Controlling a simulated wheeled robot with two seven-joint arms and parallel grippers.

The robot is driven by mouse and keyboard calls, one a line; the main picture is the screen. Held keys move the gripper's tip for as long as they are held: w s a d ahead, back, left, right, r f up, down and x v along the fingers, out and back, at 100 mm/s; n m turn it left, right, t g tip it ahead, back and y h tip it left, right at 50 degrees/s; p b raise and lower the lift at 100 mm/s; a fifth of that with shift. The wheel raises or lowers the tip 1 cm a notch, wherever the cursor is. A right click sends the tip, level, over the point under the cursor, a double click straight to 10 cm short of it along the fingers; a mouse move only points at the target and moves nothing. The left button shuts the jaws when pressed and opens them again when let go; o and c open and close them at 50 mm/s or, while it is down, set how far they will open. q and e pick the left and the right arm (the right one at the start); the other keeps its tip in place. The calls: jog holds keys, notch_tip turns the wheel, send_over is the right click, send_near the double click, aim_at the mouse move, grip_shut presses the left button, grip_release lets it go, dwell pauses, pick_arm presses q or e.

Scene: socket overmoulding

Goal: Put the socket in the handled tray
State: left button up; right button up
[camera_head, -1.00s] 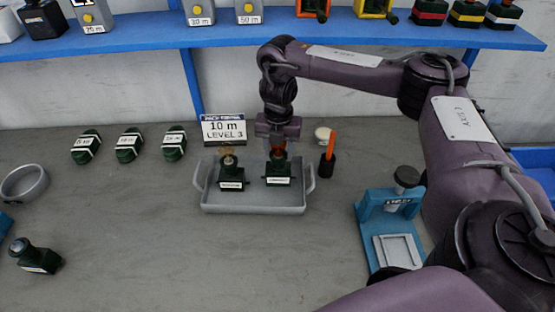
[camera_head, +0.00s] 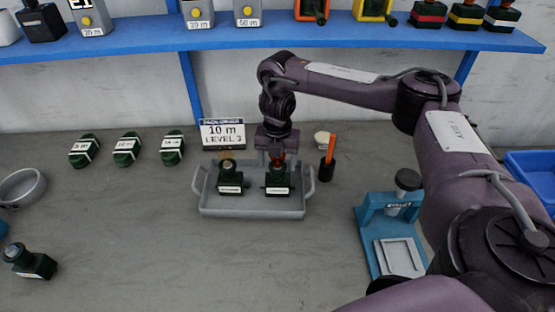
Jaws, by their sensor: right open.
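The grey handled tray (camera_head: 252,212) stands on the bench in the middle. Two dark green socket-like pieces with white labels stand upright in it, one on the left (camera_head: 230,180) and one on the right (camera_head: 277,181). The labels are too small to read. My right gripper (camera_head: 276,157) points down at the top of the right piece, with its jaws open; its fingertips are partly hidden and I cannot tell if they touch it. A similar dark green piece (camera_head: 30,263) is at the lower left of the bench. My left gripper is not in view.
A sign reading "10 m LEVEL 3" (camera_head: 222,133) stands behind the tray. An orange stick in a black holder (camera_head: 327,170) is close to its right. A blue press-like fixture (camera_head: 390,235) stands further right. Several green pieces lie back left. The front middle is clear.

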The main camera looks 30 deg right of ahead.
notch_tip(320, 180, up, 12)
jog(key=p, duration=0.4)
jog(key=shift+r, duration=0.2)
jog(key=shift+f, duration=0.15)
dwell(0.3)
